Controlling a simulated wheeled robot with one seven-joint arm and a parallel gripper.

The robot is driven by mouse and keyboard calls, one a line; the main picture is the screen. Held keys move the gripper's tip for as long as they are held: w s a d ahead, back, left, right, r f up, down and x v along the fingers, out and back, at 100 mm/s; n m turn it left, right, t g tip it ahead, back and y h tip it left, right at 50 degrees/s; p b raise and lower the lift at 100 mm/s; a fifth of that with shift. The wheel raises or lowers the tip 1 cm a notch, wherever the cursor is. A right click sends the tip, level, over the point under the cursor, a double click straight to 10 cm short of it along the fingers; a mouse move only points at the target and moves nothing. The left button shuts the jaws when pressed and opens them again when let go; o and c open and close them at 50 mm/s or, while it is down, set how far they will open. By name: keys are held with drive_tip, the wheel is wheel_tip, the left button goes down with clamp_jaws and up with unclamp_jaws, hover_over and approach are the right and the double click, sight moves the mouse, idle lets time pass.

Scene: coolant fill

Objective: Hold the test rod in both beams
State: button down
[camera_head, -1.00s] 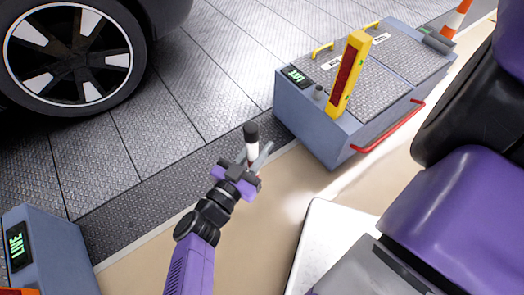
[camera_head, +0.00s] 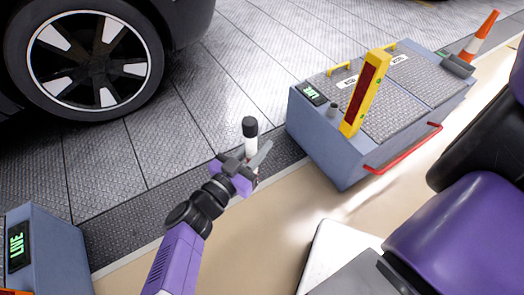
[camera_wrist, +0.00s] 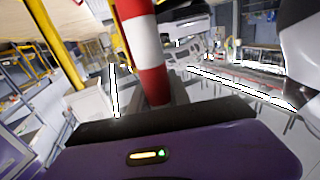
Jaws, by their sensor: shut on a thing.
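My gripper (camera_head: 247,168) is shut on the test rod (camera_head: 249,142), a white rod with a black top end, held roughly upright at the edge of the dark tread plate floor. In the wrist view the test rod (camera_wrist: 148,50) shows red and white bands between my fingers. A yellow post with a dark red face (camera_head: 366,92) stands on the grey-blue box at right, apart from the rod. A green LIVE display (camera_head: 311,93) is lit on that box. Another LIVE display (camera_head: 18,246) is lit on the box at lower left. No beam itself is visible.
The grey-blue box (camera_head: 334,157) has a red rail (camera_head: 404,150) along its near side. An orange and white cone (camera_head: 478,38) stands behind it. A dark car wheel (camera_head: 88,62) is at upper left. The floor between the two boxes is clear.

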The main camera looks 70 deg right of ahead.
drive_tip(key=w+d+b, duration=0.1)
drive_tip(key=w, duration=0.1)
drive_tip(key=w+d+b, duration=0.1)
drive_tip(key=shift+w+d, duration=0.3)
drive_tip(key=shift+w, duration=0.1)
idle(0.4)
drive_tip(key=shift+r, duration=0.1)
idle(0.6)
